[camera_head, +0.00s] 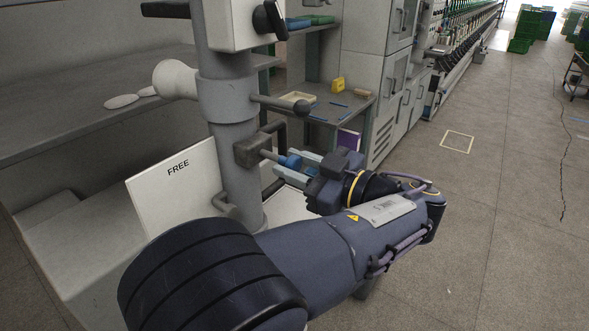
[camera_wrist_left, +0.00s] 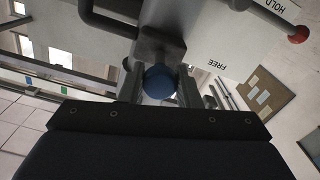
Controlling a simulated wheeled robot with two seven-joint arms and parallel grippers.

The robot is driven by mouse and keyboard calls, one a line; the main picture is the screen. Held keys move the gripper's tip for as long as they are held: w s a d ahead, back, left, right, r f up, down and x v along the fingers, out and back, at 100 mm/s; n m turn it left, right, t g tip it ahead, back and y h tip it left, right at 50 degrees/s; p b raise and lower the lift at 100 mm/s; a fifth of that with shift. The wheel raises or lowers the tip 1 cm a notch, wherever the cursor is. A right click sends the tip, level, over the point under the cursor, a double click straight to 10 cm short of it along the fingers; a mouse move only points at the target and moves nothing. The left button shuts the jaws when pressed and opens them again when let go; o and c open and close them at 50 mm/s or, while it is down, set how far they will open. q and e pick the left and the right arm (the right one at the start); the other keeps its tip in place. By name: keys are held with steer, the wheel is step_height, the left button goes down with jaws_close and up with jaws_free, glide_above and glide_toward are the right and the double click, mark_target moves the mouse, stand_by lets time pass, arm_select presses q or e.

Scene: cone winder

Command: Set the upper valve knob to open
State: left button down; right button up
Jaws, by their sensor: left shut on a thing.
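A blue knob (camera_head: 289,161) sits on a short shaft from a dark block (camera_head: 249,151) on the grey upright post (camera_head: 238,175). My left gripper (camera_head: 293,165) is shut on this blue knob, with one finger on each side. In the left wrist view the blue knob (camera_wrist_left: 160,82) lies between the two fingers, the dark block behind it. No open or shut marking is readable, so I cannot tell the knob's setting. My right gripper is not in view.
A white panel (camera_head: 172,190) marked FREE stands left of the post. A horizontal bar (camera_head: 280,104) sticks out above the knob. A shelf (camera_head: 345,108) with small items and grey cabinets stand behind. The wrist view shows a red ball (camera_wrist_left: 298,34) near HOLD.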

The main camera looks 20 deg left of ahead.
arm_select(q)
steer(key=c, duration=1.1)
jaws_free()
steer(key=shift+d, duration=0.2)
steer(key=shift+o, duration=0.2)
steer(key=shift+a, duration=0.1)
steer(key=b+v, duration=0.1)
steer(key=v, duration=0.7)
